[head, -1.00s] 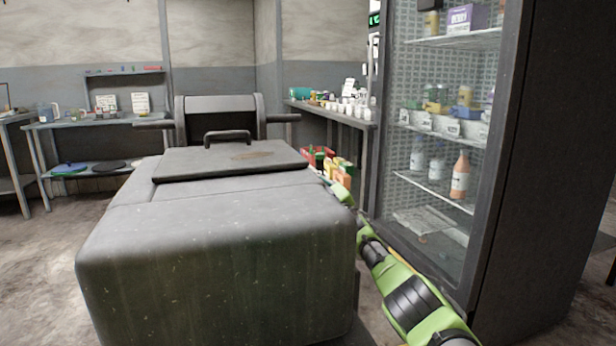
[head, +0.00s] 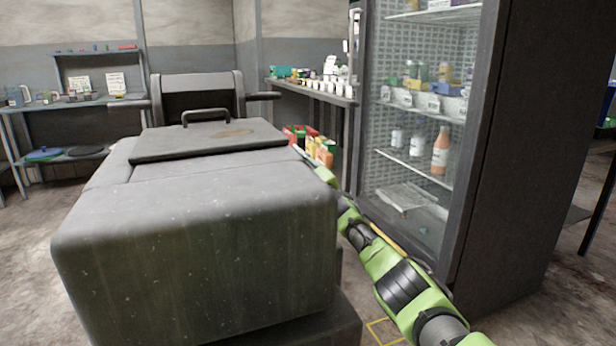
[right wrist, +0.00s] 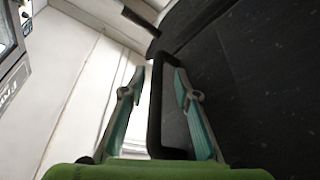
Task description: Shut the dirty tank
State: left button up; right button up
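The tank (head: 190,240) is a large, worn dark grey box that fills the left and middle of the head view. Its flat lid panel (head: 170,145) lies on top toward the far end, with a brownish stain. A dark bar handle (head: 206,113) stands near the lid's far edge. I cannot tell whether a gap is under the lid. My right arm reaches along the tank's right side; its gripper is not clear there. In the right wrist view my right gripper (right wrist: 159,87) is open, with a dark bent bar (right wrist: 155,110) between its fingers. My left gripper is out of view.
A tall glass-front cabinet (head: 425,130) with bottles and boxes stands close on the right of my arm. A shelf with cups (head: 315,88) stands behind, and cartons (head: 315,145) are beyond the tank. A workbench (head: 80,103) stands at the back left.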

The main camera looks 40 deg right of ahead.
jog(key=v, duration=1.1)
jog(key=shift+s, duration=0.15)
jog(key=shift+f, duration=0.1)
dwell(0.4)
